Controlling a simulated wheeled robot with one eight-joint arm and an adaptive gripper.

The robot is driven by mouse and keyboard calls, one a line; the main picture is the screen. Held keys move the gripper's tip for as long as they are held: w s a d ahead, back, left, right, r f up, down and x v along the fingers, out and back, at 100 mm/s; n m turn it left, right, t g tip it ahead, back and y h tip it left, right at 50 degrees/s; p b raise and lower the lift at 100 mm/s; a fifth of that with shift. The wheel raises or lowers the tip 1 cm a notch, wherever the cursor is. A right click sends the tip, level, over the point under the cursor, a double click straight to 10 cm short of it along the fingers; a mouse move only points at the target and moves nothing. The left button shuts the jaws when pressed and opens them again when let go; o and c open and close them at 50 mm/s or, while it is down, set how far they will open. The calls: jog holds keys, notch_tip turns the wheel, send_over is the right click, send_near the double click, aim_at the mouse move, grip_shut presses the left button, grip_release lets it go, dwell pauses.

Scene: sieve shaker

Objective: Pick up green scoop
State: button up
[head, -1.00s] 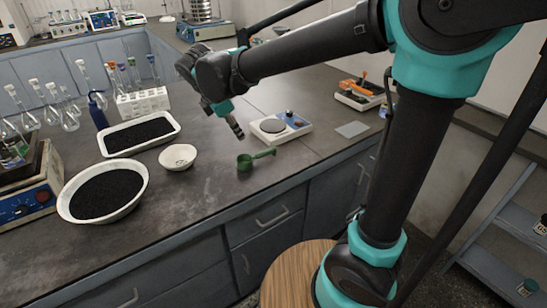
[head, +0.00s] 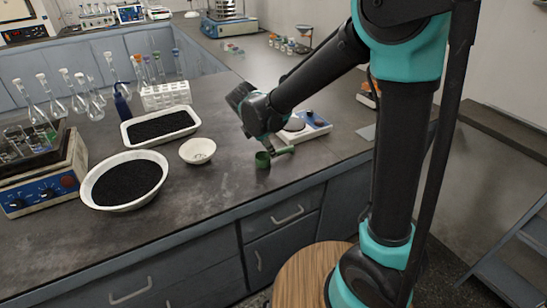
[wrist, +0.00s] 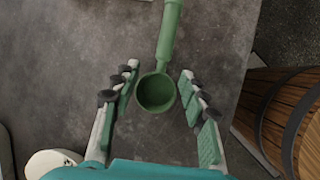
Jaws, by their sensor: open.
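The green scoop (head: 263,160) lies on the dark bench top near its front edge, partly hidden by my arm's end in the head view. In the wrist view the scoop's round bowl (wrist: 156,92) sits between the two fingers of my gripper (wrist: 158,88), with its handle pointing up the picture. The fingers stand apart on either side of the bowl, with a visible gap on both sides. My gripper is open and empty. The height of the fingers above the bench is hard to tell.
A small white bowl (head: 197,151) stands left of the scoop. A white basin (head: 90,192) and a white tray (head: 190,128) of black grains are farther left. A balance (head: 318,124) is just behind the gripper.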

jog(key=x, duration=0.4)
jog(key=shift+d+f, duration=0.15)
grip_shut()
